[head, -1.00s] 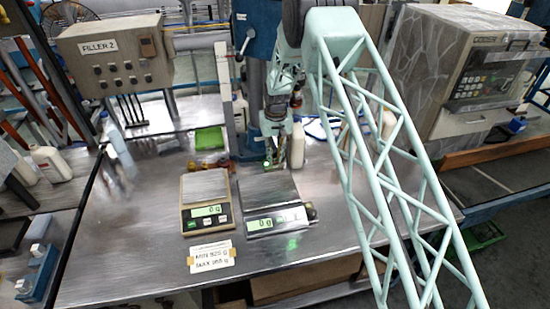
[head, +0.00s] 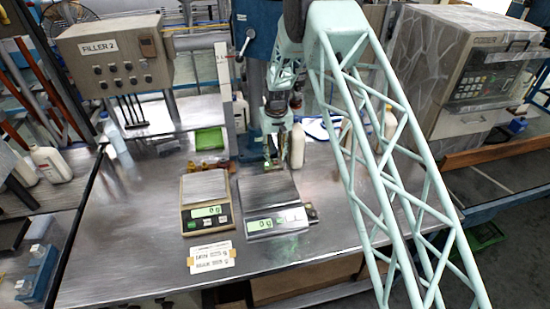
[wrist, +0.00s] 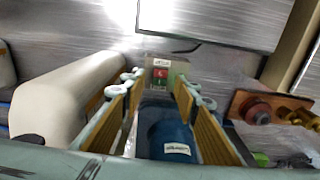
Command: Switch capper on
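In the wrist view a small switch box (wrist: 161,72) with a red button above a green one lies just beyond my fingertips, between them in the picture. I cannot tell whether the fingers touch it. A blue cylindrical body (wrist: 172,135) with a white label sits below it, between the fingers. My gripper (wrist: 157,90) is open, with nothing held between its two tan-padded fingers. In the head view my gripper (head: 277,155) hangs in front of the blue column (head: 256,45), behind the right scale. I cannot make out the switch box there.
A white bottle (head: 297,145) stands close right of my gripper and fills the wrist view's left side (wrist: 75,90). Two scales (head: 207,200) (head: 268,192) stand in front. A red-and-brass fitting (wrist: 258,110) lies right in the wrist view. The front tabletop is mostly clear.

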